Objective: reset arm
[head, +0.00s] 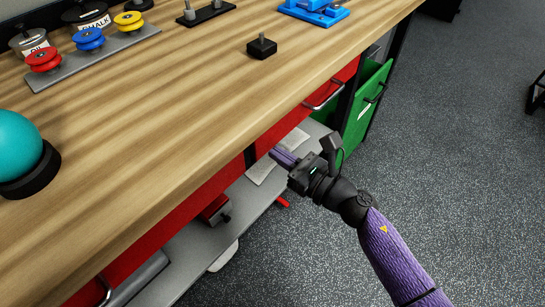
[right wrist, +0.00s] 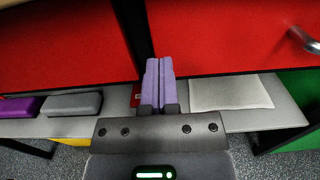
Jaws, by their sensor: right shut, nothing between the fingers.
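My right gripper (head: 281,157) is in front of the workbench, below the edge of its wooden top (head: 190,100). Its purple fingers are shut against each other with nothing between them. They also show shut in the right wrist view (right wrist: 159,82), pointing at the bench's red front (right wrist: 225,35), above a grey lower shelf (right wrist: 285,112). My left gripper is in neither view.
On the bench top are a teal ball (head: 18,145) in a black holder, red (head: 43,60), blue (head: 88,39) and yellow (head: 128,20) spools, and a small black block with a peg (head: 262,46).

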